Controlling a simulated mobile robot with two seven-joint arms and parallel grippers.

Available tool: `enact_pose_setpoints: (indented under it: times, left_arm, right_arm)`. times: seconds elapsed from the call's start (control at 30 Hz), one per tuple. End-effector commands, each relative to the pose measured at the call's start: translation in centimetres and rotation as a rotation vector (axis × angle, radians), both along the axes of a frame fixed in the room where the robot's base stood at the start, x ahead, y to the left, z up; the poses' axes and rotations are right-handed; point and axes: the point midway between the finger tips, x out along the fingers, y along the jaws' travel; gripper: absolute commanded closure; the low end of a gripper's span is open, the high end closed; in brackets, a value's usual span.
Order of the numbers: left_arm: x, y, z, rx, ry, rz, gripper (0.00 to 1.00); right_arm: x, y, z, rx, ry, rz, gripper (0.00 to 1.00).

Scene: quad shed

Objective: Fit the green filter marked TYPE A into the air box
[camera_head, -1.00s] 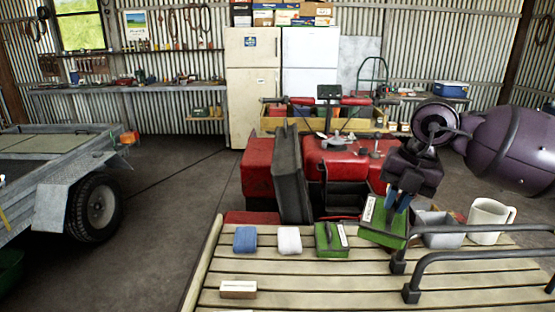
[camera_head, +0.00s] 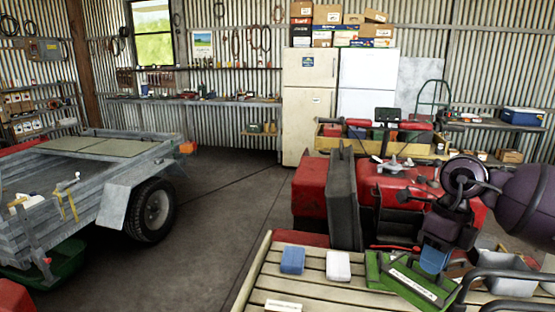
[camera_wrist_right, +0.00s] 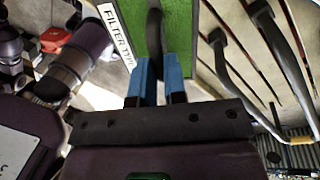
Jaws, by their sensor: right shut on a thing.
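My right gripper (camera_head: 433,264), with blue fingers, is shut on a green filter (camera_head: 425,297) with a white label. It also shows in the right wrist view, where the fingers (camera_wrist_right: 159,80) grip a dark tab on the green filter (camera_wrist_right: 182,35). The label there reads "FILTER TYPE"; its letter is cut off. The filter is tilted above the slatted rack. A second green filter (camera_head: 373,268) sits on the rack, partly hidden behind the held one. A dark open box, seemingly the air box (camera_head: 393,228), is in the red quad, beyond the gripper. My left gripper is out of view.
A blue block (camera_head: 292,260) and a white block (camera_head: 338,266) lie on the slatted rack (camera_head: 325,292). A dark upright panel (camera_head: 343,200) stands left of the box. A grey metal bin (camera_head: 512,278) and black rails (camera_head: 505,285) are at right. A trailer (camera_head: 100,190) stands left.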

Motion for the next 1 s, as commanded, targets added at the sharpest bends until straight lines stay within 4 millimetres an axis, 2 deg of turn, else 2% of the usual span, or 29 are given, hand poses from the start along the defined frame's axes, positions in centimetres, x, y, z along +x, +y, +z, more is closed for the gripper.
enact_pose_setpoints:
  times: [1.0]
  left_arm:
    - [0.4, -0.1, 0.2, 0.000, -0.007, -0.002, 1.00]
  right_arm:
    - [-0.1, 5.1, -5.7, 0.000, 0.000, 1.616, 1.00]
